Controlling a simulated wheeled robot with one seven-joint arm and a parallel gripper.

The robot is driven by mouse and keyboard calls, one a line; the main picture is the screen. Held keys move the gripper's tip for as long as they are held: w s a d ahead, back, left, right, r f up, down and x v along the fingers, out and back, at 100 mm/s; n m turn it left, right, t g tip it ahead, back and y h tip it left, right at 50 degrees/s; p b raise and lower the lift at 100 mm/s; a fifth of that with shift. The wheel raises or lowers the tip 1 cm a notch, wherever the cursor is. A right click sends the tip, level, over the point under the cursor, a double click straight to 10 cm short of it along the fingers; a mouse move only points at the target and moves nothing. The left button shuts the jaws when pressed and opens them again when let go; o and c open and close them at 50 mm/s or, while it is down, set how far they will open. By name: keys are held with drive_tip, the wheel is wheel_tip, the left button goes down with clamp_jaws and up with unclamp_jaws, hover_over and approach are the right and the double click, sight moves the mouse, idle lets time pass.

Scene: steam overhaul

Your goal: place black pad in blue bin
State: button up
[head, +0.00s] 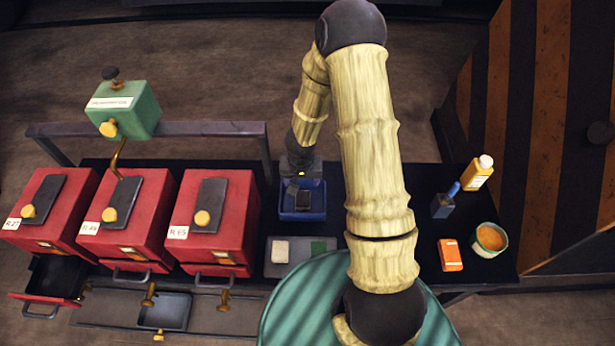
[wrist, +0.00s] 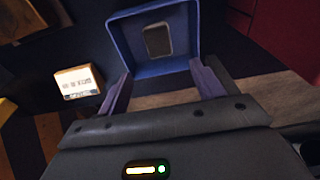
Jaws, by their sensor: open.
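The blue bin (head: 284,214) stands on the dark bench, left of my arm in the head view. It also shows beyond my fingers in the wrist view (wrist: 165,68). The black pad (head: 303,201) lies inside the bin, on its floor, with bin walls around it. In the wrist view the black pad (wrist: 158,40) looks like a dark rounded rectangle with a lighter edge. My gripper (wrist: 160,74) is open, its two fingers apart with nothing between them. It is at the bin's back side in the head view (head: 298,179), apart from the pad.
A grey tray (head: 300,269) with a white pad (head: 280,251) and a green pad (head: 318,247) lies in front of the bin. Red cabinets (head: 218,220) stand left. A yellow bottle (head: 478,172), an orange block (head: 450,255) and a bowl (head: 489,240) stand right.

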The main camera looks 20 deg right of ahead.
wheel_tip(320, 180, up, 14)
drive_tip(key=s+a+n+t+y, duration=0.2)
drive_tip(key=s+d+r+n+g+h, duration=0.1)
drive_tip(key=s+d+r, duration=0.1)
drive_tip(key=s+r, duration=0.6)
drive_tip(key=s, duration=0.3)
drive_tip(key=shift+s+d+n+h, duration=0.15)
drive_tip(key=shift+d+n+h, duration=0.15)
drive_tip(key=shift+d, duration=0.05)
drive_tip(key=shift+r, duration=0.1)
